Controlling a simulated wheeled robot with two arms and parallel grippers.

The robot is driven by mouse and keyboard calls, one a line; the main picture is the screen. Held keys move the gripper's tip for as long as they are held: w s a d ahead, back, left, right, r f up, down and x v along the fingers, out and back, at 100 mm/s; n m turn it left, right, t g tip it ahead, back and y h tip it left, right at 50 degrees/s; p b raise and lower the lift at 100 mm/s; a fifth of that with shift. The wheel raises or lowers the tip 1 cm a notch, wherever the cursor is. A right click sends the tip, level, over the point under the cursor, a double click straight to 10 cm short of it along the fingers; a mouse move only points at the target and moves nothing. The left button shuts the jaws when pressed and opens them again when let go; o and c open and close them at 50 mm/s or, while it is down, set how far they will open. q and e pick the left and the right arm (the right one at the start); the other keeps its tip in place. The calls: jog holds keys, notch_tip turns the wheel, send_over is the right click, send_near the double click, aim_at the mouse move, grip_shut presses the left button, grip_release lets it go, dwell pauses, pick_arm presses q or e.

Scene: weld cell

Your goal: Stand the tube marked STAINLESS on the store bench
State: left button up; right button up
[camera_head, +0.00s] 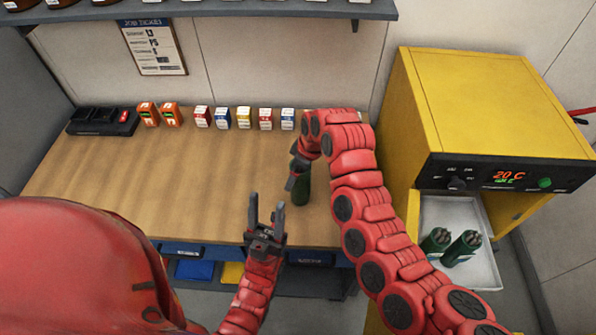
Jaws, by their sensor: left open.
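A dark green tube (303,191) is upright at the bench (130,185), partly covered by my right gripper (298,172). That gripper is at the tube's upper part; its fingers are mostly hidden, so I cannot tell if they are closed on it. I cannot tell whether the tube's base touches the wood. Two more green tubes, one on the left (436,242) and one on the right (461,247), lean in the pale tray of the yellow oven, rod ends showing. No tube marking is readable. My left gripper (267,208) is open and empty, fingers up, at the bench's front edge.
The yellow oven (480,95) stands right of the bench, its display reading 20 C, its tray (482,272) out. Several small coloured boxes (222,118) and a black holder (103,121) line the bench's back. The bench's left and middle are clear.

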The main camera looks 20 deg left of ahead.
jog(key=b+v, duration=0.3)
jog(key=v, duration=0.1)
jog(key=shift+r, duration=0.15)
jog(key=v, duration=0.6)
jog(key=shift+r, duration=0.3)
jog(key=shift+d+r, duration=0.15)
jog(key=shift+r, duration=0.5)
jog(key=shift+s, duration=0.1)
